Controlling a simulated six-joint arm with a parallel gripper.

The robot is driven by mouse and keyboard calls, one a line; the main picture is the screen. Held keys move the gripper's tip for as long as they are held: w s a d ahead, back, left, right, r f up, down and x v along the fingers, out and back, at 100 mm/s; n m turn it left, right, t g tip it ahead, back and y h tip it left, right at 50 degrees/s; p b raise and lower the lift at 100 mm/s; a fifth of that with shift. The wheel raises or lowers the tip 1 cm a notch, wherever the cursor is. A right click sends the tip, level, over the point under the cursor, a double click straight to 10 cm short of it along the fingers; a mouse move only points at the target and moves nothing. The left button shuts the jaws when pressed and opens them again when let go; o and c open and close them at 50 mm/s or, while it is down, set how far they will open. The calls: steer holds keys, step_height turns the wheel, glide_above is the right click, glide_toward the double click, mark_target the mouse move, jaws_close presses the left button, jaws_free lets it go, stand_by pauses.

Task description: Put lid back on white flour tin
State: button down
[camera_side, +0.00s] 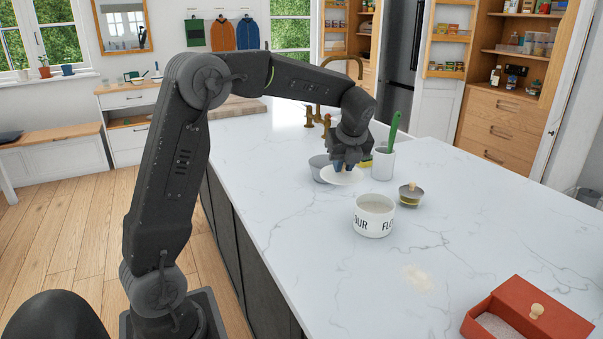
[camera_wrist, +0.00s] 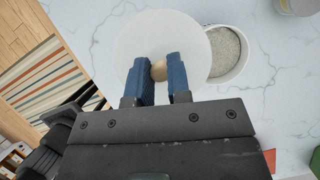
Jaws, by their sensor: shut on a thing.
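The white flour tin (camera_side: 372,222) stands upright and open on the marble counter, with dark lettering on its side. In the wrist view the tin (camera_wrist: 240,66) shows pale flour inside, right of the lid. My gripper (camera_side: 347,166) is shut on the knob of the round white lid (camera_side: 343,176), behind and left of the tin in the side view. In the wrist view the blue fingers of my gripper (camera_wrist: 163,78) flank the wooden knob, with the lid (camera_wrist: 150,35) beyond them. The lid hides the tin's left edge there.
Spilled flour (camera_side: 417,277) and a red box (camera_side: 528,318) lie nearer. Counter left of the tin is clear.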

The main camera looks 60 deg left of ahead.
steer(key=w+d, duration=0.5)
steer(key=w, duration=0.3)
step_height(320, 180, down, 7)
steer(key=shift+s+r, duration=0.15)
steer(key=shift+r, duration=0.05)
steer(key=shift+f, duration=0.2)
stand_by(1.9)
steer(key=c, duration=0.5)
jaws_free()
stand_by(0.3)
step_height(320, 180, up, 7)
stand_by(1.1)
